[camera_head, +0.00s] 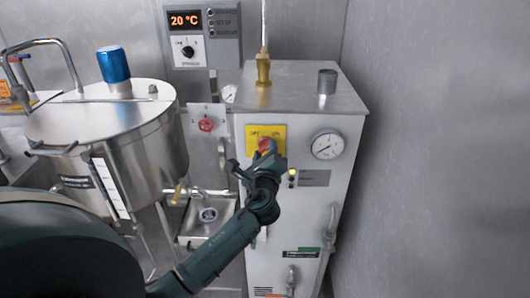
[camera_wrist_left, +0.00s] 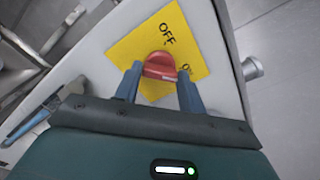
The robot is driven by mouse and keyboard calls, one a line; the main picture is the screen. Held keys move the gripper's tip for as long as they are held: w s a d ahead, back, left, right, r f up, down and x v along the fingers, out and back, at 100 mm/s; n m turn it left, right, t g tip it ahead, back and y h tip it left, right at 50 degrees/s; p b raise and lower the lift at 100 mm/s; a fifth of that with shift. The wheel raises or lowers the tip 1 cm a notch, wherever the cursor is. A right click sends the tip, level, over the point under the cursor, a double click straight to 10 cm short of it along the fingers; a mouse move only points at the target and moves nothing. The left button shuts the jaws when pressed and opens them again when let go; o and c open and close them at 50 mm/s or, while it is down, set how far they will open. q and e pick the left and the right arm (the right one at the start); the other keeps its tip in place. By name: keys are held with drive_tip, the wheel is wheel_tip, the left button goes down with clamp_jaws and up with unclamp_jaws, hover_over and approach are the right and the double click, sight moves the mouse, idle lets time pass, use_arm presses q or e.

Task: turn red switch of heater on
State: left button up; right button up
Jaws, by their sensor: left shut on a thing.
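The heater (camera_head: 300,110) is a tall light-grey metal cabinet in the middle of the head view. Its red switch (camera_head: 265,145) sits on a yellow plate (camera_head: 278,131) on the upper front. In the left wrist view the red knob (camera_wrist_left: 160,66) lies on the yellow plate (camera_wrist_left: 140,42) marked OFF, with a second label partly hidden to the right. My left gripper (camera_wrist_left: 158,82) has one blue-grey finger on each side of the knob and is shut on it. In the head view my left gripper (camera_head: 268,157) covers part of the switch. My right gripper is not in view.
A steel kettle (camera_head: 105,130) stands at the left. A control box (camera_head: 205,35) reading 20 °C hangs on the wall.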

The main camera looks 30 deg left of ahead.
use_arm(q)
drive_tip(key=shift+r, duration=0.1)
drive_tip(key=o, duration=1)
drive_tip(key=b+v, duration=0.2)
drive_tip(key=v, duration=1.1)
drive_tip(key=shift+s, duration=0.1)
